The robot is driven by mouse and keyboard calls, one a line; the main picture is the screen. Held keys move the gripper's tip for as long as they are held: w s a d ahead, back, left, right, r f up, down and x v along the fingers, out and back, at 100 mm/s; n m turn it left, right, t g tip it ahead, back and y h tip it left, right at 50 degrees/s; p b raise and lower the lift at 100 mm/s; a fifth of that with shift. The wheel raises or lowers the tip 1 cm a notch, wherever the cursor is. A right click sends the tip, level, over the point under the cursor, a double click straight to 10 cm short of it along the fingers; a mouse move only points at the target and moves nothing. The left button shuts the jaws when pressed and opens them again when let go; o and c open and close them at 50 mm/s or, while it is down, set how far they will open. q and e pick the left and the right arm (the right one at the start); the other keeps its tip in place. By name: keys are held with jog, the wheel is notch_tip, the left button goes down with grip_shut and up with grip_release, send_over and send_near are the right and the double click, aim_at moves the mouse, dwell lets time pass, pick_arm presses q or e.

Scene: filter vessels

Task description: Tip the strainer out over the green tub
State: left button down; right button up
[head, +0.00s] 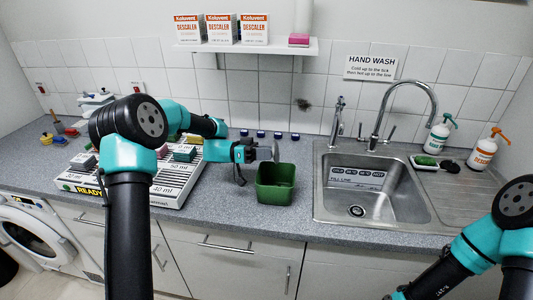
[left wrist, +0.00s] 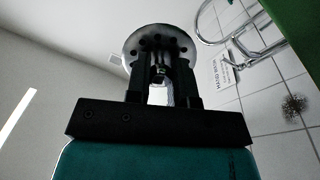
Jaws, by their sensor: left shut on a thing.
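My left gripper (head: 250,153) is shut on the strainer (head: 276,151), a small grey round piece seen nearly edge-on, turned on its side. It is held above the back of the green tub (head: 275,197), apart from it. The green tub stands open on the counter, and its inside looks empty from here. In the left wrist view the strainer's round face with small holes (left wrist: 183,42) shows beyond the fingers (left wrist: 160,80). A green surface, likely the tub (left wrist: 300,18), fills the top right corner there. My right arm shows at the right, but its gripper is out of view.
A steel sink (head: 370,185) with a tall tap (head: 405,85) lies right of the tub. A white marked tray (head: 172,197) with coloured blocks is left, partly behind my left arm. Several small blue pieces (head: 262,134) line the back. Soap bottles (head: 485,150) stand far right.

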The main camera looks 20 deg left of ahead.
pick_arm(q)
jog(key=shift+s+d+r+g+y, duration=0.15)
jog(key=shift+d+g+y, duration=0.1)
jog(key=shift+y, duration=0.25)
jog(key=shift+s+d+r+g+y, duration=0.1)
jog(key=shift+d+g+y, duration=0.1)
jog(key=shift+y, duration=0.3)
jog(key=shift+r+y, duration=0.15)
jog(key=shift+y, duration=0.45)
jog(key=shift+w+a+r+y, duration=0.1)
jog(key=shift+r+y, duration=0.2)
jog(key=shift+y, duration=0.8)
jog(key=shift+w+a+r+y, duration=0.15)
jog(key=shift+a+r+y, duration=0.15)
jog(key=shift+y, duration=0.4)
jog(key=shift+d+r, duration=0.1)
